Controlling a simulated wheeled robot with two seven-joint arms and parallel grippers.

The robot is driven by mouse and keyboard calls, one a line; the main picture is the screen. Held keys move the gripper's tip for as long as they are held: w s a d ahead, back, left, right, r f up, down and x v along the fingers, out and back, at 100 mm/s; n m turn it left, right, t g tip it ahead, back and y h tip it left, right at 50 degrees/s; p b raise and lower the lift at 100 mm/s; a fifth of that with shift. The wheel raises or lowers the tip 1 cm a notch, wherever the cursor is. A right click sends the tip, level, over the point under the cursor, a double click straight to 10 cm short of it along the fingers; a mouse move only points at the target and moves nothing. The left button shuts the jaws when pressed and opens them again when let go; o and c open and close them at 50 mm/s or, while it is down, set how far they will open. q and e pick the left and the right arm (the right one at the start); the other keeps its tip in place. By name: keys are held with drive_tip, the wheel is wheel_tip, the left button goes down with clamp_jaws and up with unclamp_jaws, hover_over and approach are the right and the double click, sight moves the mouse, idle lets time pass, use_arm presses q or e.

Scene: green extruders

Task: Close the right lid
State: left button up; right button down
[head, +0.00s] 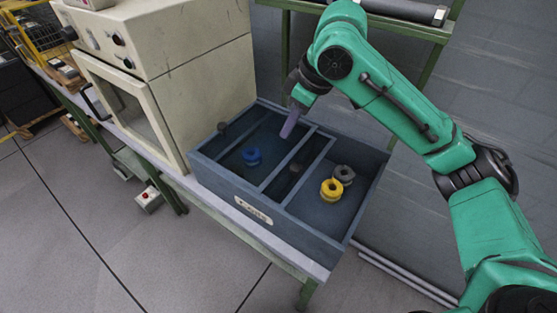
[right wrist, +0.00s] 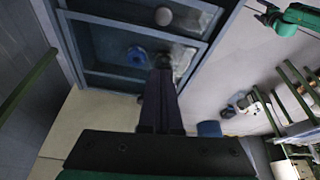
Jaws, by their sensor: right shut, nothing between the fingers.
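A dark blue-grey box (head: 228,191) stands on the bench with its top facing up and its inside in view. Dividers (head: 286,165) split it into compartments. I cannot make out a separate right lid in the head view. My right gripper (head: 289,127) points down over the back part of the box, near the dividers. It is shut and empty, and I cannot tell whether it touches the box. In the right wrist view the shut fingers (right wrist: 163,68) point toward the box (right wrist: 110,88), which also shows a pale, glassy patch. My left gripper is not in view.
A blue ring-like part (head: 252,156) lies in the left compartment. A yellow one (head: 331,190) and a grey one (head: 344,174) lie in the right compartment. A cream machine (head: 200,70) stands close on the left. A green-framed shelf (head: 400,27) is behind.

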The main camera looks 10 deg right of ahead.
drive_tip(key=p+x, duration=0.1)
drive_tip(key=x, duration=0.9)
drive_tip(key=d, duration=0.1)
drive_tip(key=s+d+p, duration=0.1)
drive_tip(key=s+d, duration=0.1)
drive_tip(key=shift+s+f, duration=0.2)
drive_tip(key=shift+f, duration=0.05)
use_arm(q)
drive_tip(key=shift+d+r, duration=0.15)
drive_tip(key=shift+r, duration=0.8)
use_arm(e)
drive_tip(key=shift+a, duration=0.1)
drive_tip(key=shift+w, duration=0.15)
